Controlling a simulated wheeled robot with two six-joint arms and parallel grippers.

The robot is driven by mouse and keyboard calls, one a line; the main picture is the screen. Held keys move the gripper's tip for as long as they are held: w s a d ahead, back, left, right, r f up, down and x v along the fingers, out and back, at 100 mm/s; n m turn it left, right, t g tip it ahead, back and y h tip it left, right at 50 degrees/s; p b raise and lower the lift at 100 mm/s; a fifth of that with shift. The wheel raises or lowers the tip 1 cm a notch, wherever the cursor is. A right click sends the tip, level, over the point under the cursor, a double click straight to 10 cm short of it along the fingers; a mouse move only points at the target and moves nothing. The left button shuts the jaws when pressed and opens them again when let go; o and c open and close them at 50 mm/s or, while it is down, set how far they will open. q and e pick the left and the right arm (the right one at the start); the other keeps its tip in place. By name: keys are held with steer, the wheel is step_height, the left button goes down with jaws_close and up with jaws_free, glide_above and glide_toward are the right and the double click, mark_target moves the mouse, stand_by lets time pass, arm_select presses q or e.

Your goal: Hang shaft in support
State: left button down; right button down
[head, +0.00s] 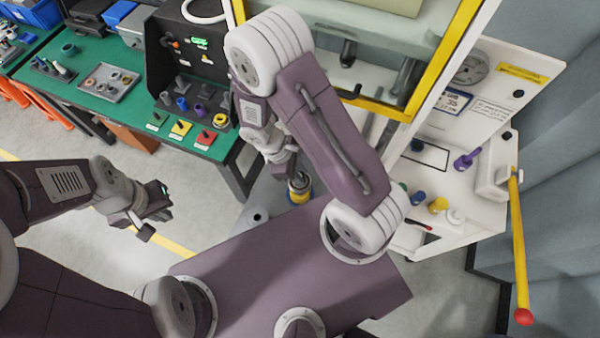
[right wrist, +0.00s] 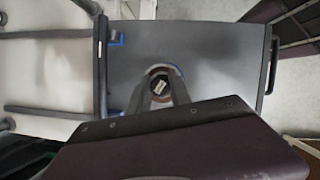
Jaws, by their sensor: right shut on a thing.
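My right gripper (head: 298,182) points down between the green table and the white machine. It is shut on a small shaft-like piece (head: 300,194) with a yellow and blue band, mostly hidden by the fingers. In the right wrist view the fingers (right wrist: 160,88) close around a dark round end with a pale mark. I cannot tell which fixture is the support.
The green table (head: 100,105) carries a grey tray (head: 110,82) and a black panel (head: 190,45). The white machine (head: 490,190) at the right holds a purple-handled part (head: 467,158). A yellow rod with a red tip (head: 518,250) sticks out from it.

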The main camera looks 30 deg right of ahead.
steer(key=shift+s, duration=0.1)
steer(key=shift+f, duration=0.1)
stand_by(0.3)
steer(key=shift+f+b, duration=1.6)
steer(key=shift+f, duration=0.2)
steer(key=shift+f, duration=0.3)
steer(key=c, duration=1.5)
jaws_free()
steer(key=o, duration=0.6)
steer(key=shift+c, duration=0.2)
